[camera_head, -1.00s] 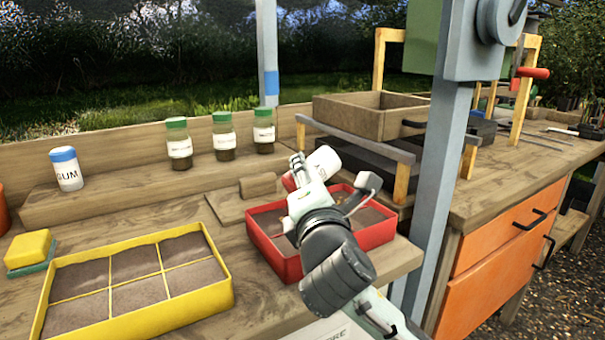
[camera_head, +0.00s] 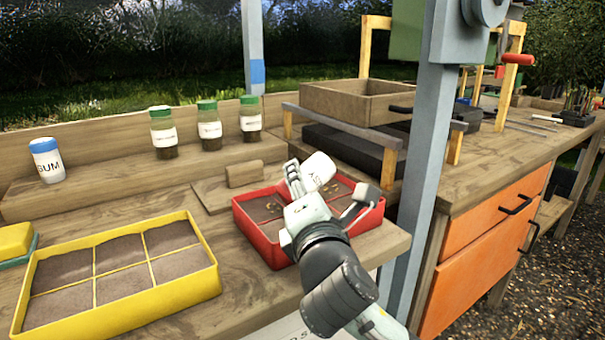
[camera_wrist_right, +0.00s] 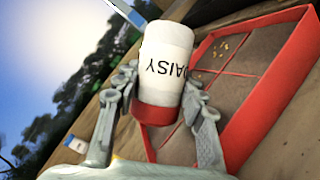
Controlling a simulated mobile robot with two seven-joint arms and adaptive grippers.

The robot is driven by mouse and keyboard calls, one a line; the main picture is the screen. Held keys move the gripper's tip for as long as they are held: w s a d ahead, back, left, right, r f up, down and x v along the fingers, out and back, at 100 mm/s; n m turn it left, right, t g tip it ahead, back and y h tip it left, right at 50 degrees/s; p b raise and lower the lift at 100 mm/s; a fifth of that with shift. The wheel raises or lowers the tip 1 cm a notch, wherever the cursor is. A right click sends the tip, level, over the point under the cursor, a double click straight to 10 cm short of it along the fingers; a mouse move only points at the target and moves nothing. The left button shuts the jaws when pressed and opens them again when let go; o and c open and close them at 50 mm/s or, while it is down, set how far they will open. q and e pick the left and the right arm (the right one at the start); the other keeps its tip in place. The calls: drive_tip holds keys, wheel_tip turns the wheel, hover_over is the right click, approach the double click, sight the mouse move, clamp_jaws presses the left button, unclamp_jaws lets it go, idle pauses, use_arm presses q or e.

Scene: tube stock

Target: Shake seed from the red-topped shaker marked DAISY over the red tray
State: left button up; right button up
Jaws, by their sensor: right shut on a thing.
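The shaker marked DAISY (camera_wrist_right: 165,65) is white with a red top (camera_wrist_right: 156,115). In the right wrist view its lettering is upside down and its red top lies between my fingers. My right gripper (camera_wrist_right: 160,110) is shut on it. In the head view my right gripper (camera_head: 305,185) holds the white shaker (camera_head: 319,171) tipped over the red tray (camera_head: 262,245), clear of the soil. Its red top is hidden there. The tray holds dark soil in divided cells, and small tan seeds (camera_wrist_right: 225,46) lie on it. My left gripper is out of view.
A blue-topped GUM shaker (camera_head: 47,160) and several green-topped jars (camera_head: 209,128) stand on the back shelf. A yellow tray (camera_head: 115,315) is at the left. A grey post (camera_head: 425,150) rises right of the red tray. A wooden box (camera_head: 365,103) stands behind.

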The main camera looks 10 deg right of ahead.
sight(302, 170)
drive_tip(key=shift+r, duration=0.1)
drive_tip(key=shift+r+p, duration=0.8)
drive_tip(key=shift+r, duration=0.65)
drive_tip(key=shift+f, duration=0.1)
wheel_tip(302, 170, down, 3)
drive_tip(key=shift+f+b, duration=0.1)
drive_tip(key=shift+b, duration=0.7)
drive_tip(key=shift+r, duration=0.2)
drive_tip(key=shift+r, duration=0.15)
